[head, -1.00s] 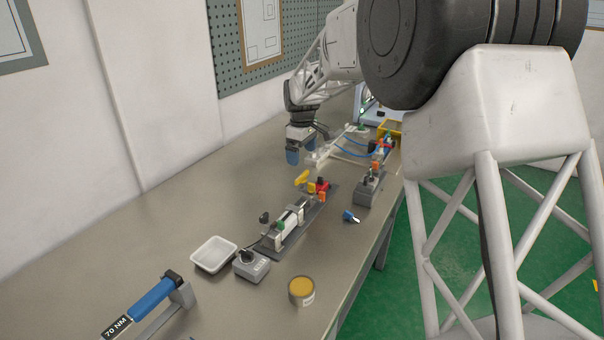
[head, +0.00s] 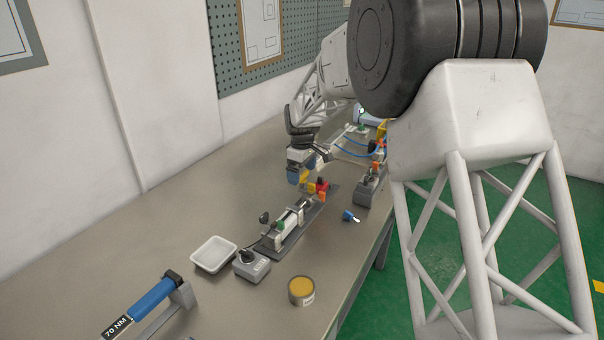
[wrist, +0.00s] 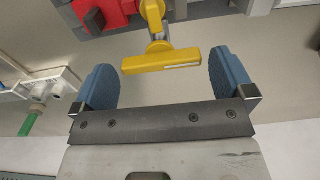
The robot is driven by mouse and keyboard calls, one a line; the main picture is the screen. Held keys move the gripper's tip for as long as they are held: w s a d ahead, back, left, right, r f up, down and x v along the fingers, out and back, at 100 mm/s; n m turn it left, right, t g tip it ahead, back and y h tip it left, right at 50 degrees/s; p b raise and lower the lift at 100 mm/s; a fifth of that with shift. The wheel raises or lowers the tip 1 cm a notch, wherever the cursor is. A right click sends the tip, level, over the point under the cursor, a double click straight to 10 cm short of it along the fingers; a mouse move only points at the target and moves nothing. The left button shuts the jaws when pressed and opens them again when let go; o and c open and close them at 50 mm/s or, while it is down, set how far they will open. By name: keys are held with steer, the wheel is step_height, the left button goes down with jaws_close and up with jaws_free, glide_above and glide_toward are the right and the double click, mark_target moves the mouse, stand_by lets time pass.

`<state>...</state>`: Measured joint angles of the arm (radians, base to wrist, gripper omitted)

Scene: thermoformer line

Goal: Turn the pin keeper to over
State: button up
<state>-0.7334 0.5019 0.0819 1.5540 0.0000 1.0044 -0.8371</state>
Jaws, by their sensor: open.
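A yellow lever with a bar-shaped end (wrist: 162,61), which looks like the pin keeper, lies across the gap of my gripper (wrist: 162,72) in the wrist view. Blue finger pads stand on either side of the bar, with a gap on both sides. My gripper is open. The lever joins a red block (wrist: 103,14) on a grey fixture. In the head view my gripper (head: 299,172) is at the far end of the fixture (head: 292,229), and the yellow lever (head: 305,178) is partly hidden behind the fingers. The red block (head: 321,185) shows beside it.
A grey box with a knob (head: 251,264), a white tray (head: 213,254) and a yellow-topped tin (head: 301,290) stand nearer on the bench. A small blue item (head: 349,216) lies right of the fixture. A torque wrench (head: 150,297) is at front left. The bench's left side is clear.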

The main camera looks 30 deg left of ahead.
steer(key=shift+f, duration=0.4)
steer(key=c, duration=0.7)
steer(key=shift+c, duration=0.2)
